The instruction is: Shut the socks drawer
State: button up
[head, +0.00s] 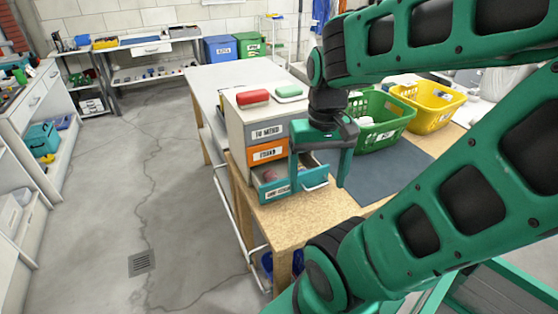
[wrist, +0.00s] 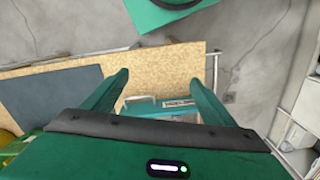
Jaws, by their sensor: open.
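The drawer unit (head: 236,125) stands on the wooden bench, with a grey drawer on top labelled "TO MEND" and an orange one labelled "FOUND" below it. The bottom teal drawer (head: 276,192) is pulled out, with some contents showing inside; its small label is hard to read. It has a pale handle (head: 317,186). My gripper (head: 318,187) is open and points down over the front of this drawer, partly covering it. In the wrist view the drawer's label (wrist: 178,102) and handle lie between the open fingers. I cannot tell whether a finger touches the drawer.
A red item (head: 253,97) and a green-and-white item (head: 289,91) lie on top of the unit. A green basket (head: 382,125) and a yellow basket (head: 430,105) stand to the right, beyond a dark mat (head: 385,175). The bench (head: 270,218) is bare in front of the drawer.

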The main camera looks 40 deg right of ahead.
aim_at(316, 173)
jog(key=z, duration=0.9)
jog(key=k, duration=0.9)
jog(key=u, duration=0.8)
jog(key=i, duration=0.55)
